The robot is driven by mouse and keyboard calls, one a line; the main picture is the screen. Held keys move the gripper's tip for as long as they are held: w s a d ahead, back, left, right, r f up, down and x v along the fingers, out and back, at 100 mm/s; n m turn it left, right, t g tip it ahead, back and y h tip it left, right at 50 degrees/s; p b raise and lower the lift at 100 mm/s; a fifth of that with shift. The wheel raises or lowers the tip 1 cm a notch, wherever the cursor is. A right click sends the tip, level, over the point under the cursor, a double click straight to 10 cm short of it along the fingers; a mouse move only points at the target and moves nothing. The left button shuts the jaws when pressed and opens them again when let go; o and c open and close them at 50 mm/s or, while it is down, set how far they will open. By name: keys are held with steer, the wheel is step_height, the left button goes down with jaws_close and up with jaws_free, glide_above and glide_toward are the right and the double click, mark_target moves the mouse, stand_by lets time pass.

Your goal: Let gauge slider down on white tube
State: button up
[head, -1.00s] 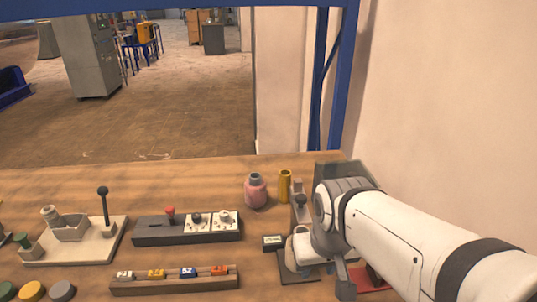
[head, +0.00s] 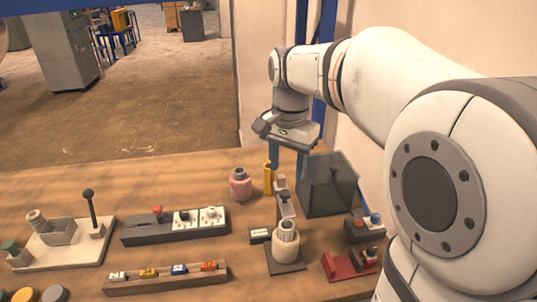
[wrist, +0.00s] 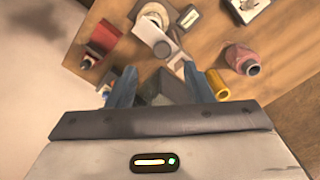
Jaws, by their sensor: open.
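The gauge stands on a dark base plate (head: 288,268) in the right half of the table. Its cream-white tube (head: 286,246) stands upright on the plate. Behind the tube is an upright grey gauge slider (head: 286,205) with a dark knob; whether it touches the tube is unclear. The tube (wrist: 152,32) and grey slider part (wrist: 172,50) also show at the top of the wrist view. My gripper (head: 287,175) is open, with blue-grey fingers pointing down, above and behind the gauge. In the wrist view my gripper (wrist: 158,74) has nothing between its fingertips.
A yellow cylinder (head: 268,180) and pink bottle (head: 240,186) stand left. A small display (head: 260,235) lies beside the gauge. A red fixture (head: 345,265) sits right. A switch panel (head: 175,226) is further left.

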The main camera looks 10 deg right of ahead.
mark_target(285, 192)
steer(key=shift+w, duration=0.25)
step_height(285, 192, down, 7)
steer(key=shift+f, duration=0.2)
